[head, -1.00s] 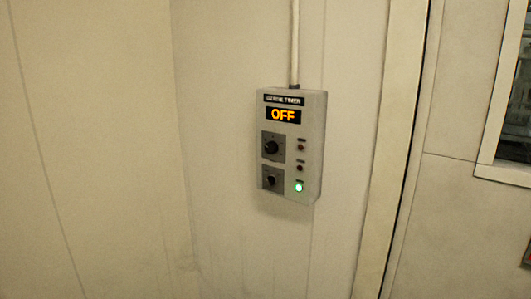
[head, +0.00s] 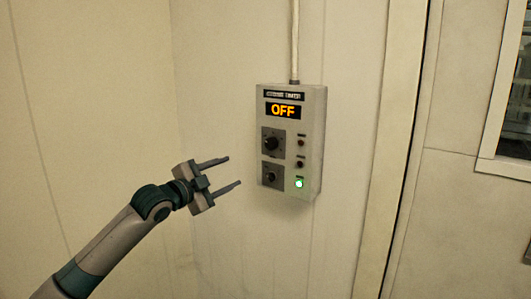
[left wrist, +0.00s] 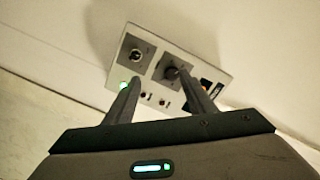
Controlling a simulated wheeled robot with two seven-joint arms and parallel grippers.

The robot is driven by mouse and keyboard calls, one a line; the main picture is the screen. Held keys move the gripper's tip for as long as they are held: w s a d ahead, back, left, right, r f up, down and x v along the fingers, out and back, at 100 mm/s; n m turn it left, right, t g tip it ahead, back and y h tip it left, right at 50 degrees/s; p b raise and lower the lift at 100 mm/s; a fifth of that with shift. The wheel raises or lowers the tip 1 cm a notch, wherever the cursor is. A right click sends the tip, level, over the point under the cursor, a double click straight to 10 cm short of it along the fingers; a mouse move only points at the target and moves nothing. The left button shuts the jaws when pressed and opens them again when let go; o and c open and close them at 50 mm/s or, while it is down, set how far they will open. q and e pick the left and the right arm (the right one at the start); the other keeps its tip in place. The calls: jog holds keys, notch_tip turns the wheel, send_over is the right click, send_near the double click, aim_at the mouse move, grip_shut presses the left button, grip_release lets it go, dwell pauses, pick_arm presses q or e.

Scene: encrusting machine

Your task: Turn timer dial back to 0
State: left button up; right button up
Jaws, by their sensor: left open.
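The timer box (head: 318,150) is a grey panel on the wall in the head view. Its display (head: 283,111) reads OFF in orange. An upper black dial (head: 271,143) and a lower, smaller knob (head: 271,177) sit on its left side. My left gripper (head: 234,172) is open and empty, left of the box, with its fingers pointing toward it and apart from the dials. In the left wrist view the larger dial (left wrist: 171,73) shows beyond the fingers, near the right one, and the smaller knob (left wrist: 136,55) is further left. My right gripper is not in view.
Small dark buttons (head: 301,142) and a lit green light (head: 299,184) are on the box's right side. A conduit (head: 295,40) runs up from its top. A door frame and window (head: 510,110) are at the right. The wall around the box is clear.

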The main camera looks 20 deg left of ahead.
pick_arm(q)
jog(key=shift+m+h, duration=0.4)
jog(key=shift+m, duration=0.3)
jog(key=r, duration=0.1)
jog(key=s+d+r, duration=0.1)
jog(key=r, duration=0.1)
jog(key=s+r, duration=0.1)
jog(key=shift+d+r, duration=0.15)
jog(key=shift+r, duration=0.15)
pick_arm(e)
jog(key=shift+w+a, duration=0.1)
pick_arm(q)
jog(key=p, duration=0.2)
send_near(269, 144)
jog(key=p+x, duration=0.3)
jog(key=x, duration=0.3)
jog(key=shift+w+d+r+p, duration=0.1)
jog(key=shift+w+d+p, duration=0.1)
jog(key=shift+w+p, duration=0.2)
jog(key=shift+w+d, duration=0.2)
jog(key=shift+w, duration=0.4)
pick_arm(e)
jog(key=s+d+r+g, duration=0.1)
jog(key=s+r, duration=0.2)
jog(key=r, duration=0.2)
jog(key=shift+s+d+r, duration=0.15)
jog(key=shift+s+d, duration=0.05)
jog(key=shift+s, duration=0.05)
pick_arm(q)
jog(key=shift+c, duration=0.5)
